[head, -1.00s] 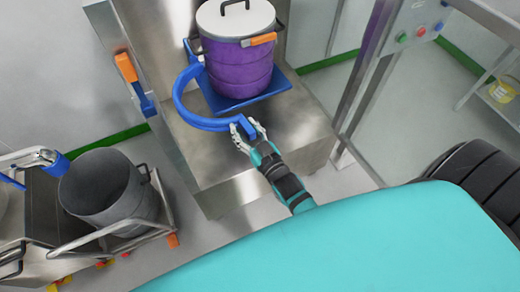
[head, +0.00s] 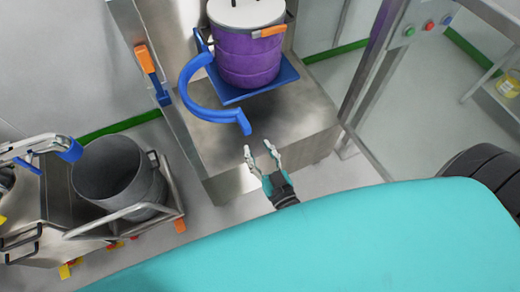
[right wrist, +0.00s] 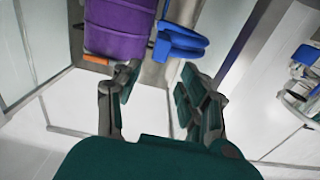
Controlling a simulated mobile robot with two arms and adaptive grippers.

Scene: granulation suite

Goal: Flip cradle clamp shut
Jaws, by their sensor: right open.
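The cradle clamp (head: 205,108) is a curved blue arm in the head view. It hangs open, swung out to the left and front of the purple drum (head: 248,58), and its free end stands apart from the drum. The drum stands on the blue cradle plate (head: 262,90). My right gripper (head: 258,148) is open and empty, just in front of the clamp's free end, with a gap between them. In the right wrist view the clamp (right wrist: 182,42) and drum (right wrist: 115,28) show beyond the open fingers (right wrist: 152,88). My left gripper is not in view.
The cradle sits over a steel block (head: 310,115). A steel frame with buttons (head: 409,31) stands to the right. An open grey bin (head: 115,180) on a trolley stands at the left. An orange-and-blue handle (head: 148,65) is on the column's left side.

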